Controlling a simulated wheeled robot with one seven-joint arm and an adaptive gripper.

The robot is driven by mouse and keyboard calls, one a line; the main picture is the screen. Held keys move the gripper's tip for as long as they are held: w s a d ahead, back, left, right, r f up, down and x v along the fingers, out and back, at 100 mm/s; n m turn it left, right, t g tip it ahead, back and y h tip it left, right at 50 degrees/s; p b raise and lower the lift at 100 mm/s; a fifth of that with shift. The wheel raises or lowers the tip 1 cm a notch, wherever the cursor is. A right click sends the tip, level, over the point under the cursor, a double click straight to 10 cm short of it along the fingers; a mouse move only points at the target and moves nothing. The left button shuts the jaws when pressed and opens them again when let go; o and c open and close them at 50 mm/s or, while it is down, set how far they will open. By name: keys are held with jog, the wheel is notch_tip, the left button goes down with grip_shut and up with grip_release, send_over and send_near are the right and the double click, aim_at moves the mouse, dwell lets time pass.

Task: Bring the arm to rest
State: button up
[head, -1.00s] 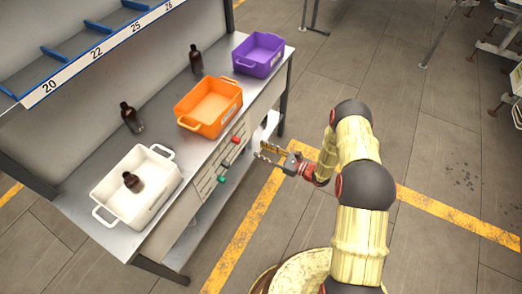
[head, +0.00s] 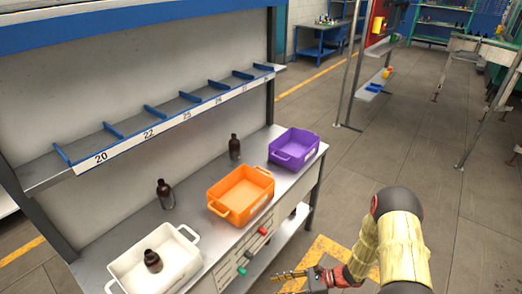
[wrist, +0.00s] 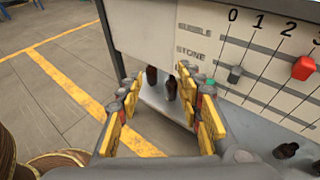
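My gripper (head: 298,276) is in front of the bench, beside the panel face and clear of the bins. In the wrist view its yellow-padded fingers (wrist: 160,100) are spread apart with nothing held between them. My arm is bent, with its links at the lower right of the head view. One amber bottle (head: 153,261) stands in the white bin (head: 187,273). Another amber bottle (head: 165,194) stands on the bench behind the bins, and a third (head: 234,147) stands behind the orange bin (head: 240,190).
A purple bin (head: 294,146) is at the bench's far end. A numbered shelf (head: 150,125) overhangs the bench (head: 130,232). The front panel (wrist: 250,50) has slider knobs. Dark bottles (wrist: 171,88) show below the panel. Open floor (head: 400,130) lies to the right.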

jog(key=s+d+r+n+h, duration=0.4)
jog(key=r+n, duration=0.1)
jog(key=r, duration=0.4)
jog(key=s+d+r+n+g+h, duration=0.1)
jog(key=s+d+r+n+h, duration=0.35)
jog(key=r, duration=0.35)
jog(key=s+d+r+n+h, duration=0.4)
jog(key=s+r+n, duration=0.1)
jog(key=r, duration=0.4)
jog(key=s+r+n+t+h, duration=0.1)
jog(key=s+r+t, duration=0.1)
jog(key=r, duration=0.6)
jog(key=s+r+n+t+h, duration=0.1)
jog(key=r+t, duration=0.3)
jog(key=r, duration=0.4)
jog(key=shift+s+r+n, duration=0.3)
jog(key=shift+s+n, duration=0.35)
jog(key=shift+s, duration=0.1)
